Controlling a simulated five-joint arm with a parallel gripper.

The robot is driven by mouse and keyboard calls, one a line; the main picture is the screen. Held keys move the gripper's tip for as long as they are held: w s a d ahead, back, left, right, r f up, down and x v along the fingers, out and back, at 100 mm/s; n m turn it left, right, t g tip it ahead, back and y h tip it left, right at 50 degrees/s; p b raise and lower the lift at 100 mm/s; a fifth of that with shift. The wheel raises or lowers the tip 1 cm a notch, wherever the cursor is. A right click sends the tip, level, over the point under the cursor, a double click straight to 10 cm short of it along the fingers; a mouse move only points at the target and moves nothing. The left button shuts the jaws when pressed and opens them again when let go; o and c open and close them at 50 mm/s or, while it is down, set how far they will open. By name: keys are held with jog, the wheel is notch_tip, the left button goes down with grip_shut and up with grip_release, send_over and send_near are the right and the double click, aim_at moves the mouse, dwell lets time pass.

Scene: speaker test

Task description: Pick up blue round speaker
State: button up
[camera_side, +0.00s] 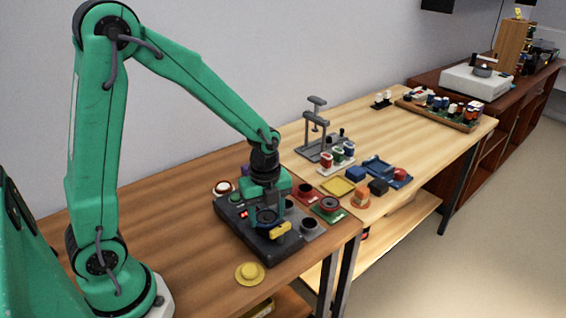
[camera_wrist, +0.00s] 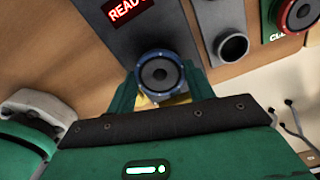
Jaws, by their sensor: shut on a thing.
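The blue round speaker (camera_wrist: 160,73) has a dark cone and a blue rim, and sits between the two green fingers of my gripper (camera_wrist: 162,84) in the wrist view. My gripper is shut on it. In the side view my gripper (camera_side: 267,206) points down over the dark test device (camera_side: 262,243), with the speaker (camera_side: 267,216) low between its fingers. I cannot tell whether the speaker touches the device or hangs just above it. The device's red "READY" display (camera_wrist: 127,10) shows at the top of the wrist view.
A yellow round piece (camera_side: 249,273) lies on the table in front of the device. A grey cup-like socket (camera_wrist: 232,45) and a red-rimmed speaker (camera_wrist: 298,14) are to the right. A grey press stand (camera_side: 318,135) and several coloured trays stand farther back. The left table is mostly clear.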

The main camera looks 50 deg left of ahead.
notch_tip(320, 180, up, 2)
jog(key=shift+r, duration=0.2)
jog(key=s+d+r, duration=0.6)
jog(key=d+r, duration=0.1)
jog(key=d, duration=0.3)
jog(key=shift+w, duration=0.1)
dwell(0.4)
jog(key=w+a+f+n, duration=0.1)
jog(key=w+a+f, duration=0.1)
jog(key=w+a, duration=0.6)
jog(key=w+a+f+n, duration=0.2)
jog(key=w+a, duration=0.7)
jog(key=w, duration=0.8)
jog(key=shift+w+a+f, duration=0.15)
jog(key=shift+a+f, duration=0.05)
jog(key=shift+a, duration=0.05)
jog(key=shift+f, duration=0.15)
jog(key=shift+f, duration=3.25)
